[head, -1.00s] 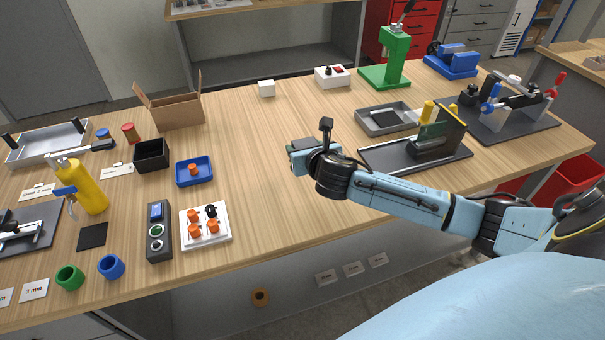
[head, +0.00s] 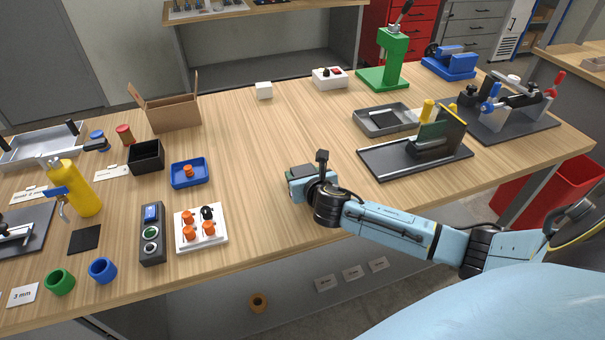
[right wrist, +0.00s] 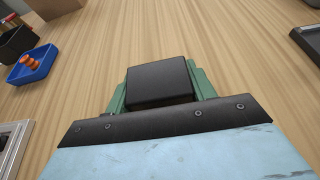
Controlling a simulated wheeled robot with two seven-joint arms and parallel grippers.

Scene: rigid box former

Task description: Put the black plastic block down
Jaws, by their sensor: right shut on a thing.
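The black plastic block (right wrist: 160,82) shows in the right wrist view between the two green fingers of my right gripper (right wrist: 158,86). The gripper is shut on it. In the head view my right gripper (head: 299,180) is over the front middle of the wooden table, and the block is mostly hidden by the gripper and wrist. I cannot tell whether the block's underside touches the table. My left gripper is not in view.
Bare table (head: 265,130) lies left of and behind the gripper. A blue tray (head: 188,183) with an orange part and a white board (head: 201,241) with orange knobs stand to the left. A black fixture (head: 415,155) and a grey tray (head: 385,121) stand to the right.

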